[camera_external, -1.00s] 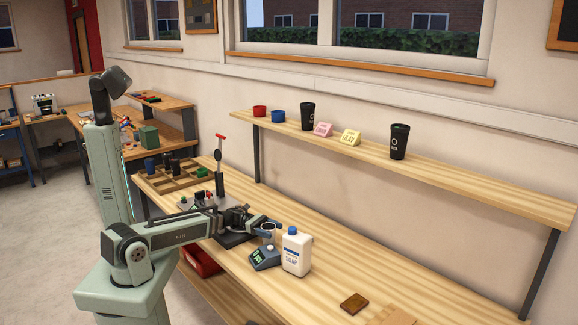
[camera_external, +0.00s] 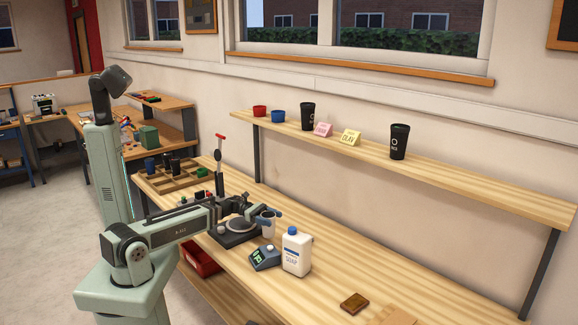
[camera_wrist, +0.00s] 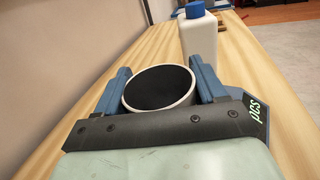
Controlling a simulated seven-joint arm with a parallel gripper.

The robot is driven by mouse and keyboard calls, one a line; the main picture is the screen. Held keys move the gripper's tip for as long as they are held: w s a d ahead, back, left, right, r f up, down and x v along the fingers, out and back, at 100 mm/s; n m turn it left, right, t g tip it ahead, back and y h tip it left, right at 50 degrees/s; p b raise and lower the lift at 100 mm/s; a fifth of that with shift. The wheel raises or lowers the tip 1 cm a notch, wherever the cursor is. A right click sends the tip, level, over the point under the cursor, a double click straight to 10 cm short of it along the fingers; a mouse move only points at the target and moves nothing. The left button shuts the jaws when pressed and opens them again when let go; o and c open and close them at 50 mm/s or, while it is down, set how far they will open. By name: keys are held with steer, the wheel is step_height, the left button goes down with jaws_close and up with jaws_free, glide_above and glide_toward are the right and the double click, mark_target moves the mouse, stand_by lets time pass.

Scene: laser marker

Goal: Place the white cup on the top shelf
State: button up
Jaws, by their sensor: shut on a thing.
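The white cup (camera_wrist: 160,88) has a dark inside and is upright between the two blue fingers of my gripper (camera_wrist: 160,84) in the wrist view. The fingers are shut on its sides. In the external view my gripper (camera_external: 266,216) holds the cup (camera_external: 267,228) over the workbench, close to the scale and the soap bottle. I cannot tell for sure whether the cup's base is clear of what lies below. The top shelf (camera_external: 470,185) is a long wooden board along the wall, higher than my gripper and behind it.
The shelf's right part is bare. A white soap bottle (camera_external: 297,252) and a small scale (camera_external: 265,257) stand near my gripper.

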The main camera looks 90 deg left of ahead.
steer(key=s+a+r, duration=0.1)
steer(key=a+r, duration=0.1)
steer(key=r, duration=0.7)
steer(key=a+r, duration=0.2)
steer(key=r, duration=0.8)
steer(key=w+a+r+n+t+y, duration=0.1)
steer(key=w+a+r+n+y, duration=0.1)
steer(key=a+r, duration=1.2)
steer(key=w+a+r+n+t+y, duration=0.1)
steer(key=w+a+r+y, duration=0.3)
steer(key=a+r, duration=1.1)
step_height(320, 180, up, 2)
steer(key=shift+w+a+r+n+y, duration=0.2)
steer(key=shift+w+n+y, duration=0.2)
steer(key=shift+w+n, duration=0.65)
steer(key=shift+m, duration=0.25)
steer(key=shift+w+f, duration=0.2)
steer(key=shift+f, duration=4.7)
steer(key=shift+f, duration=0.15)
